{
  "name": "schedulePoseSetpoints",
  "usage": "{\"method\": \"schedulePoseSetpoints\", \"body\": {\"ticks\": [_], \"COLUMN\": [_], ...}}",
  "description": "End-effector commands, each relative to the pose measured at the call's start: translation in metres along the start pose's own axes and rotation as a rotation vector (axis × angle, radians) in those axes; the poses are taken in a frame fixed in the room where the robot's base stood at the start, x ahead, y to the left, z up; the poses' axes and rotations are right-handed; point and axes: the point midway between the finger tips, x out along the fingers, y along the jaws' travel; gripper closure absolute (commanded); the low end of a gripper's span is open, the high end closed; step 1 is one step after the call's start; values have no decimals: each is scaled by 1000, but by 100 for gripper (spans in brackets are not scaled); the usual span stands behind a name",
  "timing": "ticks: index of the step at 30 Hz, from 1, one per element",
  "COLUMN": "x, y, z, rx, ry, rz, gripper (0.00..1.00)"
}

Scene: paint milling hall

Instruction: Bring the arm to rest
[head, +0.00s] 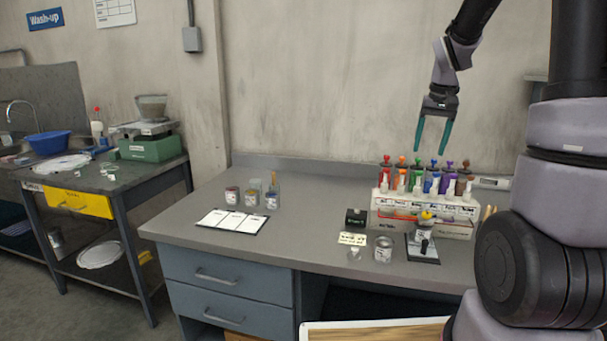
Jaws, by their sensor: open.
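My gripper (433,135) hangs in the air above the back of the grey workbench (310,255), with its two teal fingers pointing down. The fingers are apart and nothing is between them. It is above a rack (445,222) of bottles with coloured tops and does not appear to touch it. My arm comes down to the gripper from the top right.
The rack stands at the bench's right, with a metal can (383,249), a black box (356,217) and a small stand (422,247) in front. Three jars and a clipboard (233,221) lie left. A side table (110,180) carries a green scale (150,148).

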Motion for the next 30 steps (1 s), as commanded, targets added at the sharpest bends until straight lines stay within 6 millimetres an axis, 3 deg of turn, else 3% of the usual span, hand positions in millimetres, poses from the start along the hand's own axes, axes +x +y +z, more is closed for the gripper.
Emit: {"method": "schedulePoseSetpoints", "body": {"ticks": [1, 3, 12, 18, 21, 30], "x": [-22, -47, -123, -143, -146, -147], "y": [-7, -15, -36, -40, -40, -40], "z": [14, 35, 133, 188, 204, 213], "rx": [3, 12, 46, 59, 65, 69], "ry": [36, 77, 243, 321, 343, 355], "rz": [-17, -41, -169, -249, -275, -291], "gripper": [34, 34, 34, 34, 34, 34]}}
